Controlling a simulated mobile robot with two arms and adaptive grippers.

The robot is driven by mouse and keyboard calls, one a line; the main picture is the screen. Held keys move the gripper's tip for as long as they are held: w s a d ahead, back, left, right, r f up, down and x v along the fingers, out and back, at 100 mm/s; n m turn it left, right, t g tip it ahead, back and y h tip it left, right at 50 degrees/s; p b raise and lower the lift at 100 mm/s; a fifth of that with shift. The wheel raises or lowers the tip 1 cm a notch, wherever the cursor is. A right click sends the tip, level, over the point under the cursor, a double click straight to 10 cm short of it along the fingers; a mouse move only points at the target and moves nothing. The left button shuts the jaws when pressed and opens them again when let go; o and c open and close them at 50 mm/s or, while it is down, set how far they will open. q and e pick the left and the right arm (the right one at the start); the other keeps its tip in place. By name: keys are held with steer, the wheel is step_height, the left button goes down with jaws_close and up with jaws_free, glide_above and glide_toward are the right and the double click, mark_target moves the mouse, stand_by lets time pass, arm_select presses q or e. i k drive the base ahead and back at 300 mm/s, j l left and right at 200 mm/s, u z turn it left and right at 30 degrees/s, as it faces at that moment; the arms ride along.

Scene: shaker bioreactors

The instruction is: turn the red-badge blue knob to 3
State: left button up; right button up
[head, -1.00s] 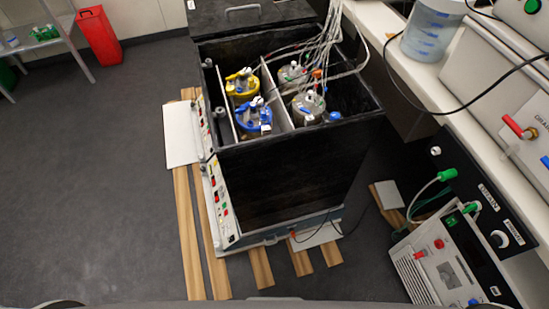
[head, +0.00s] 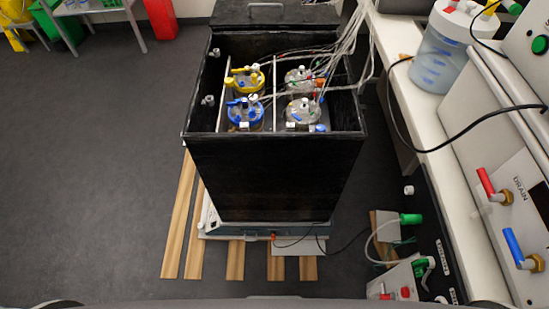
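No knob with a red badge can be made out in the head view. A blue-handled valve (head: 514,245) shows on the grey panel at the lower right, with a brass fitting at its lower end. A red-handled valve (head: 486,181) is above it, next to the word DRAIN. Neither of my grippers is in view.
A black open box (head: 275,180) holds several vessels with yellow and blue lids and many tubes. A white bench (head: 425,130) with a blue-tinted container (head: 445,50) runs along the right. Wooden slats (head: 180,220) lie under the box. The floor at left (head: 80,170) is clear.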

mark_target(320, 128)
steer(key=k+j+z, duration=0.1)
steer(key=z, duration=0.3)
steer(key=k+j+z, duration=0.1)
steer(key=z, duration=0.25)
steer(key=k+j+z, duration=0.15)
steer(key=z, duration=0.25)
